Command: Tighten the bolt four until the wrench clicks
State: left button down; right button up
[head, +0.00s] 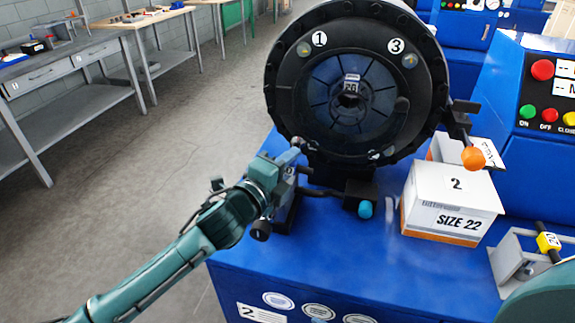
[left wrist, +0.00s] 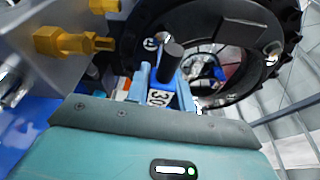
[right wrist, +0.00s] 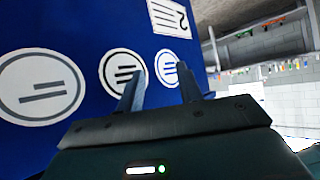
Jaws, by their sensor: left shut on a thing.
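The black crimper ring (head: 272,85) stands on the blue machine, with bolts numbered 1 (head: 305,49) and 3 (head: 409,61) at its upper part. Two lower bolt places show at its lower left and lower right (head: 375,155); their numbers are not readable. My left gripper (head: 289,163) is at the ring's lower left, shut on a tool with a label reading 30 (left wrist: 158,98), which I take to be the wrench. A dark cylinder (left wrist: 171,62) rises by the fingers. Whether the tool sits on a bolt is unclear. My right gripper (right wrist: 158,92) is open and empty before the blue cabinet front.
A white box marked SIZE 22 (head: 452,205) stands right of the ring. A yellow fitting (left wrist: 75,42) is near my left gripper.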

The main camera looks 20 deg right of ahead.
pick_arm(q)
jog(key=shift+r+m+p, duration=0.15)
jog(key=shift+m+p, duration=0.15)
jog(key=shift+p, duration=0.05)
jog(key=shift+p, duration=0.35)
jog(key=shift+m+y+p, duration=0.4)
jog(key=shift+m+p, duration=1)
jog(key=shift+p, duration=0.2)
jog(key=shift+m+y, duration=0.3)
jog(key=shift+m, duration=0.2)
